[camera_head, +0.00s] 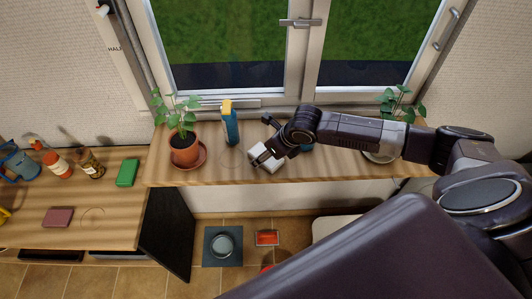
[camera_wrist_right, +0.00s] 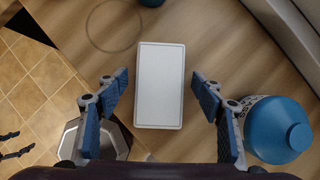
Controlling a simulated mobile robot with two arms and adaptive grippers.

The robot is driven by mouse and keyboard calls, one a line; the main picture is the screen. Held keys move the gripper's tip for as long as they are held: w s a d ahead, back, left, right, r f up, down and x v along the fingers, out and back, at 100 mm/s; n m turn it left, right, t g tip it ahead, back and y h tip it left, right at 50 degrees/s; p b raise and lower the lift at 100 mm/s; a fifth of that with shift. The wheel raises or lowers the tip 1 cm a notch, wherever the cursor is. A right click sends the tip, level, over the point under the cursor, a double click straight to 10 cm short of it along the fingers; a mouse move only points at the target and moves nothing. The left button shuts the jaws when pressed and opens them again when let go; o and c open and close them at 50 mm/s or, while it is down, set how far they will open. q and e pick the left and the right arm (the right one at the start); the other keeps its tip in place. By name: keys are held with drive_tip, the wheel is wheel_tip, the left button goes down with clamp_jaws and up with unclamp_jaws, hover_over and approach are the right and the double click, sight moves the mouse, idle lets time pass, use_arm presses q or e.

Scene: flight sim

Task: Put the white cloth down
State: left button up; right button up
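The white cloth (camera_head: 267,162) is a flat white rectangular block with rounded edges on the wooden window sill, partly hidden by my right gripper in the head view. In the right wrist view the white cloth (camera_wrist_right: 160,85) lies between the two blue-padded fingers, with a gap on each side. My right gripper (camera_wrist_right: 160,95) is open above it and does not grip it; in the head view the right gripper (camera_head: 262,155) is over the cloth. My left gripper is not in view.
A blue bottle (camera_wrist_right: 280,130) is close to the right finger. The sill (camera_head: 220,176) has a ring mark (camera_wrist_right: 112,25) beside the cloth. A lower desk (camera_head: 110,220) is at left.

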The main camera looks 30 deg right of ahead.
drive_tip(key=b+v, duration=0.2)
drive_tip(key=v, duration=1)
idle(0.4)
